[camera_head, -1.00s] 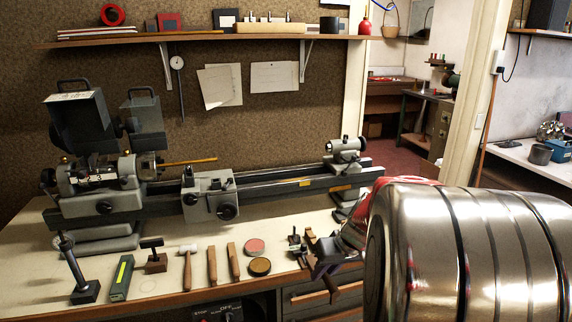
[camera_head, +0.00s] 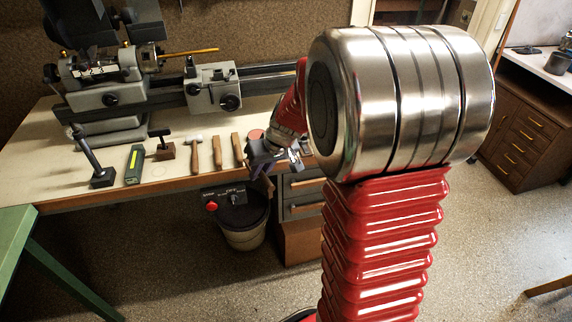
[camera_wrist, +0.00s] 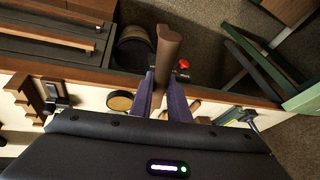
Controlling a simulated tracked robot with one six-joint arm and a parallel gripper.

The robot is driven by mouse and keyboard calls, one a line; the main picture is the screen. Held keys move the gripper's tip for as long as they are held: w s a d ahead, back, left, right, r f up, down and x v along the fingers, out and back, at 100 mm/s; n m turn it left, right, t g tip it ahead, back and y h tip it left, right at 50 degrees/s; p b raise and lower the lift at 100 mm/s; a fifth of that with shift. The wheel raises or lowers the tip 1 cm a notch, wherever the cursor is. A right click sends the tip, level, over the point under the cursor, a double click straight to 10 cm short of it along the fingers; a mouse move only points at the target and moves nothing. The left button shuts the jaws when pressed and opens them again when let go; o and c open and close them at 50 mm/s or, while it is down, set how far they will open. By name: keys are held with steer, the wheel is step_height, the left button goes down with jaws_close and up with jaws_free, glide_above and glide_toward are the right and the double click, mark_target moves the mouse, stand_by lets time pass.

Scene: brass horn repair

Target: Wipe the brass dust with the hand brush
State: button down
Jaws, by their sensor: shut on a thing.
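My gripper (camera_head: 262,160) is at the bench's front edge, right of the row of hand tools. It is shut on a brown wooden piece, likely the hand brush, whose end (camera_head: 269,185) hangs below the fingers. In the wrist view, the brush (camera_wrist: 169,45) sticks out between the two purple fingers of my gripper (camera_wrist: 164,100). Its bristles cannot be made out. Brass dust cannot be made out on the bench top (camera_head: 60,150). My arm hides the bench's right part in the head view.
A lathe (camera_head: 110,98) stands along the back of the bench. A hammer (camera_head: 195,155), wooden-handled tools (camera_head: 217,153) and a green-marked block (camera_head: 135,165) lie near the front. A bucket (camera_head: 243,238) stands beneath. A green table (camera_head: 15,225) is at left. The floor at right is mostly clear.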

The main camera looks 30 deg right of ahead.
steer(key=w+a+f, duration=0.1)
steer(key=a, duration=0.4)
steer(key=w+a+f+n, duration=0.1)
steer(key=w+a, duration=0.1)
steer(key=a, duration=0.3)
steer(key=shift+w+a+f, duration=0.25)
steer(key=shift+f, duration=0.15)
steer(key=shift+a, duration=0.1)
